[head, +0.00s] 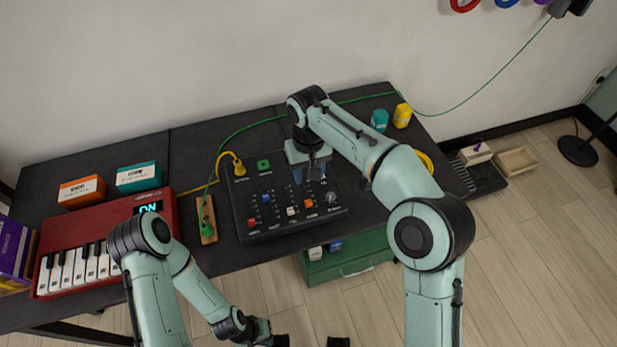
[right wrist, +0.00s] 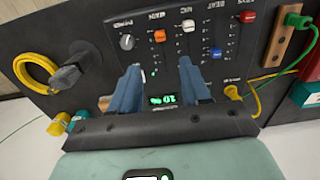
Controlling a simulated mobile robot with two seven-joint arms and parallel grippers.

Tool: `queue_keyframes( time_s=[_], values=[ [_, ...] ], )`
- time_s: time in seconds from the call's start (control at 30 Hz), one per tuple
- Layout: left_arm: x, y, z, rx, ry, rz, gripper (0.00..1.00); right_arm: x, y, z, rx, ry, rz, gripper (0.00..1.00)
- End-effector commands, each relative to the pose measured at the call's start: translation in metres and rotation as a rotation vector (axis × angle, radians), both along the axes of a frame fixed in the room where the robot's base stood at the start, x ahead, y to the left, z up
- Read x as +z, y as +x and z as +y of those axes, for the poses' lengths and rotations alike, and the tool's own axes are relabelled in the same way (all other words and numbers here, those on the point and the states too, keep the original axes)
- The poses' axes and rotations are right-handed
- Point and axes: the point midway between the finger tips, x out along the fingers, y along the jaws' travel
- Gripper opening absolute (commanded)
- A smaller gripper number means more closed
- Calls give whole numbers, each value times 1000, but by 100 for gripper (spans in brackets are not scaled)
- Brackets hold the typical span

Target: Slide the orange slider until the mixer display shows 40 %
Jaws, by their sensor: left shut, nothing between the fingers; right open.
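The black mixer (head: 285,222) lies on the dark table, and its orange slider (head: 308,203) is the rightmost of the slider caps. The orange slider also shows in the right wrist view (right wrist: 159,36), ahead of the fingertips and apart from them. My right gripper (head: 310,180) is open and empty over the mixer. Its two blue-grey fingers flank the slot line. The lit green mixer display (right wrist: 163,99) shows between the fingers; its digits look like 20 %, but are small. My left gripper (head: 268,338) is shut and empty, low before the table's front edge.
White (head: 291,211), blue (head: 265,197) and red (head: 251,222) sliders sit left of the orange one; a grey knob (head: 331,197) is to its right. A red keyboard (head: 100,250), cables and small boxes lie left. Yellow and teal jars (head: 402,116) stand at the back right.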

Motion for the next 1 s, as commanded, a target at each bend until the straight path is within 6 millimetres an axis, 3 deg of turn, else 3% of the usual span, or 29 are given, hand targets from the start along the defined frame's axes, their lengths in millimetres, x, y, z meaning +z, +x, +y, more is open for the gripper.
queue_keyframes(
  time_s=[0.17, 0.7, 1.0],
  values=[
    [-2, -2, 0, 0, 0, 3, 0, -5, -1, 0, 0, -2, 0, 47],
    [-18, -9, 0, 1, 0, 11, 0, -107, -1, 0, -1, -2, 2, 47],
    [-19, -9, 0, 1, 0, 11, 0, -132, -1, 0, -1, -1, 0, 47]
  ],
)
